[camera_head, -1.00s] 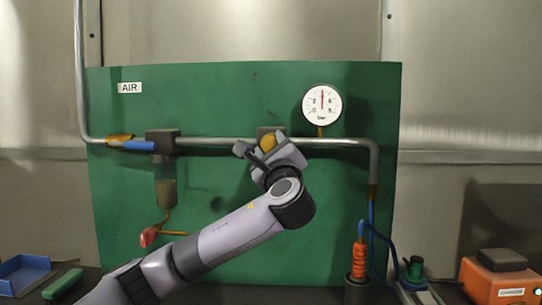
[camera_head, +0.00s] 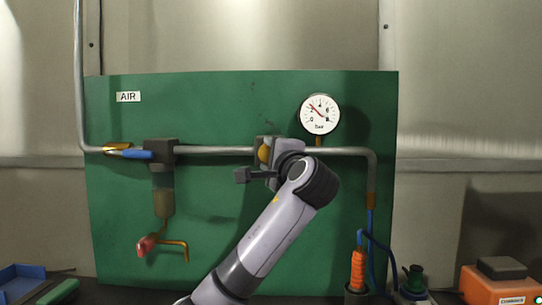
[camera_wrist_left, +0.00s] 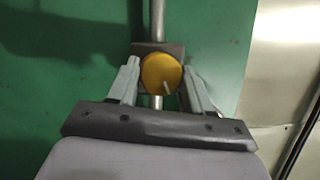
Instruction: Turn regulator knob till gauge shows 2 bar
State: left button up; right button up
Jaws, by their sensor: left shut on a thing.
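The regulator's yellow round knob (camera_head: 264,153) sits on a dark body on the grey pipe, left of the gauge. In the left wrist view the knob (camera_wrist_left: 157,70) shows a small pale pointer at its lower right. My left gripper (camera_wrist_left: 160,78) is shut on the knob, one finger on each side. In the head view my left gripper (camera_head: 266,162) partly covers the regulator. The round white gauge (camera_head: 320,115) is marked in bar, and its red needle points to the upper left, near the 2. My right gripper is out of view.
The green panel (camera_head: 230,110) carries a pipe, a blue-handled valve (camera_head: 136,154), a filter bowl (camera_head: 163,195) and a red-handled drain (camera_head: 147,245). A blue bin (camera_head: 22,280) is at lower left.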

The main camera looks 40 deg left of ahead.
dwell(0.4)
pick_arm(q)
jog(key=o, duration=1)
jog(key=shift+o, duration=0.2)
jog(key=shift+s+d, duration=0.1)
jog(key=b+v, duration=0.1)
jog(key=v, duration=0.6)
